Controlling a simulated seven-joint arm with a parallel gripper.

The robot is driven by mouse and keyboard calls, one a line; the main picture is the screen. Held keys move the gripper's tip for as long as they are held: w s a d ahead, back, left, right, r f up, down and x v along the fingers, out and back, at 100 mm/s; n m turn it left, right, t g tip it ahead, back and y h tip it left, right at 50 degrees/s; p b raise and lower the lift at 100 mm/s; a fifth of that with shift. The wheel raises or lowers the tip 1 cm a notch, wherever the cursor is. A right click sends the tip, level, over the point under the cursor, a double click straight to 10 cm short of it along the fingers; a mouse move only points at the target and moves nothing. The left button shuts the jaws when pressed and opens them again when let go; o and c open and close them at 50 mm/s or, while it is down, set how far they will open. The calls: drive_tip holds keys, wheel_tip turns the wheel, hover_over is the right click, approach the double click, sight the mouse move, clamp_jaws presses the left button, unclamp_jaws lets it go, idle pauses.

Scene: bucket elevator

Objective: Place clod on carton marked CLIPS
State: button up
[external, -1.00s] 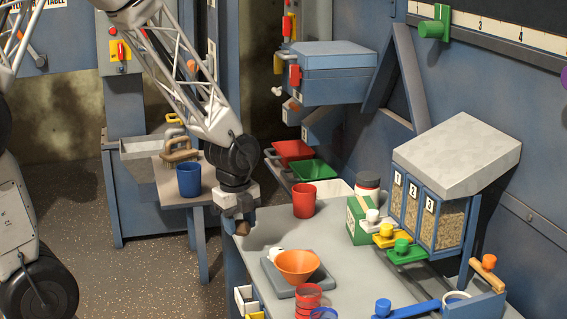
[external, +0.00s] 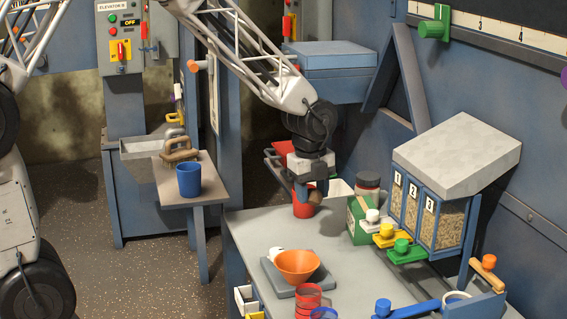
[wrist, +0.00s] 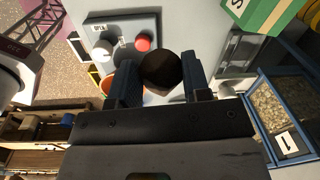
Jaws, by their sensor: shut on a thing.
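My gripper (external: 309,190) is shut on the clod (external: 315,197), a dark brown lump. In the wrist view the clod (wrist: 162,70) sits between the two dark fingers. The green carton (external: 359,224) stands on the bench just right of the gripper, beside the hoppers. It also shows at the top right of the wrist view (wrist: 262,14), where an S is legible on its white label. The rest of its marking cannot be read.
Numbered grain hoppers (external: 436,205) with coloured knobs stand right of the carton. A dark-lidded jar (external: 367,187) is behind it. An orange bowl (external: 297,265) sits on a grey scale (external: 277,279). A blue cup (external: 189,180) stands on the side table.

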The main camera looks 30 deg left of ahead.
sight(361, 203)
drive_tip(key=shift+w, duration=0.1)
drive_tip(key=w+d, duration=0.2)
drive_tip(key=w, duration=0.2)
drive_tip(key=w+d+f, duration=0.1)
drive_tip(key=w+d, duration=0.1)
drive_tip(key=w, duration=0.3)
drive_tip(key=w+d, duration=0.3)
drive_tip(key=w, duration=0.2)
drive_tip(key=shift+w+f, duration=0.1)
drive_tip(key=shift+f, duration=0.15)
drive_tip(key=shift+f, duration=0.1)
drive_tip(key=shift+f, duration=1.7)
drive_tip(key=shift+f, duration=0.1)
drive_tip(key=o, duration=0.9)
wheel_tip(361, 203, up, 12)
drive_tip(key=shift+s+a, duration=0.15)
drive_tip(key=shift+s, duration=0.15)
